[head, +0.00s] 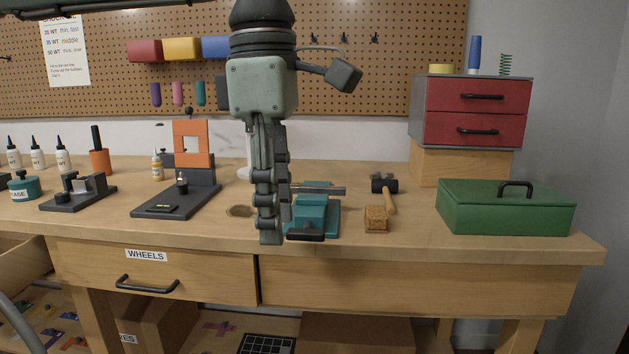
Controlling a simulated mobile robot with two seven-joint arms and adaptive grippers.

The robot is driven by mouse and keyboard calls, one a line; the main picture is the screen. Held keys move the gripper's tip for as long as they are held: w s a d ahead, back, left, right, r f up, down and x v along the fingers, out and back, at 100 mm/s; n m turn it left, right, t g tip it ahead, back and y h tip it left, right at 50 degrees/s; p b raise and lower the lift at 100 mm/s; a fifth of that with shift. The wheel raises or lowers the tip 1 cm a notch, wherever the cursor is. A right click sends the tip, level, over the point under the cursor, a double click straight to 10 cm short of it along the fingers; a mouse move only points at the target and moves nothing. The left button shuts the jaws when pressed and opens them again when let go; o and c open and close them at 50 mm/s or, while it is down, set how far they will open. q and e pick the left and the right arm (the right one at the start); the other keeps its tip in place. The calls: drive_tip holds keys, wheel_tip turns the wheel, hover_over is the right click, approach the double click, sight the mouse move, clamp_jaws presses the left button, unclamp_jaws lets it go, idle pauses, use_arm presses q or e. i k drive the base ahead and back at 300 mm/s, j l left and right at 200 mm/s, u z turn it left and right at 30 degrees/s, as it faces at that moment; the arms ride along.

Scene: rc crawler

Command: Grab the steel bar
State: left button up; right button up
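A grey steel bar (328,191) lies level across the top of a teal vise (318,215) on the workbench, and looks set in its jaws. Its right end sticks out past the vise; its left end is hidden behind my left gripper. My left gripper (270,238) points straight down in front of the bench, overlapping the vise's left side in the head view. Its fingers are seen edge-on, so their opening and their distance from the bar are unclear. My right gripper is not in view.
A green lidded box (506,212) sits farther right. A dark stand with an orange frame (192,150) is to the left. Bare benchtop lies between block and green box.

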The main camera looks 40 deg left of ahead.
sight(296, 189)
drive_tip(key=i+j, duration=0.85)
drive_tip(key=j, duration=0.15)
